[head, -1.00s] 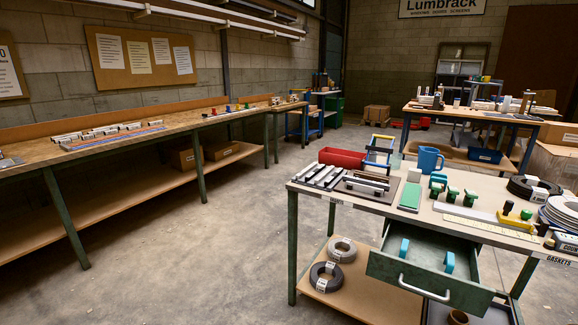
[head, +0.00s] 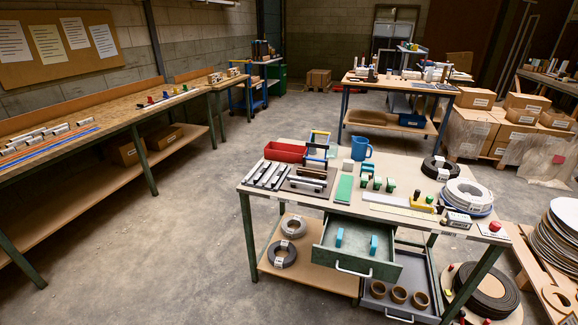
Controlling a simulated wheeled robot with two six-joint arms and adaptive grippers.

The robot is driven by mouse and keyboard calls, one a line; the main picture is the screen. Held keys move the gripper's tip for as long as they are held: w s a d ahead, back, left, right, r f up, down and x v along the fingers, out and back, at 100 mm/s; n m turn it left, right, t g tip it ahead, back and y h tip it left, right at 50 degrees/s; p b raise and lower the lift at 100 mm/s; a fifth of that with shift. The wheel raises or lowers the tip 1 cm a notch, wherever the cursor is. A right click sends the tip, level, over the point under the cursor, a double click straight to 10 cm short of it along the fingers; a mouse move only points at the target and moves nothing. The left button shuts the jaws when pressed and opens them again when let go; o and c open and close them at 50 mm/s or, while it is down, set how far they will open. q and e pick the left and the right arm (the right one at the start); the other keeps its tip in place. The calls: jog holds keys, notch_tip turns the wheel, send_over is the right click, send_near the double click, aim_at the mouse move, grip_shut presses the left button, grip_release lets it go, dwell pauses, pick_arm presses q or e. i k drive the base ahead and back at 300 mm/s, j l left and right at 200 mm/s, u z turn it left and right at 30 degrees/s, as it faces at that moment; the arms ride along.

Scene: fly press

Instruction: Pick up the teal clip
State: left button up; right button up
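Two teal clip-like pieces stand in the open green drawer (head: 325,255) of the near workbench: one on the left (head: 339,237) and one on the right (head: 374,245). A further teal piece (head: 367,169) stands on the bench top, behind several small green-handled pieces (head: 390,184). At this distance I cannot tell which of these is the teal clip. Neither of my grippers is in view.
A grey lower drawer (head: 428,262) stands open with brown rings. Floor (head: 190,235) left of the bench is clear.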

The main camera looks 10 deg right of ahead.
aim_at(373, 241)
jog(key=z, duration=1.05)
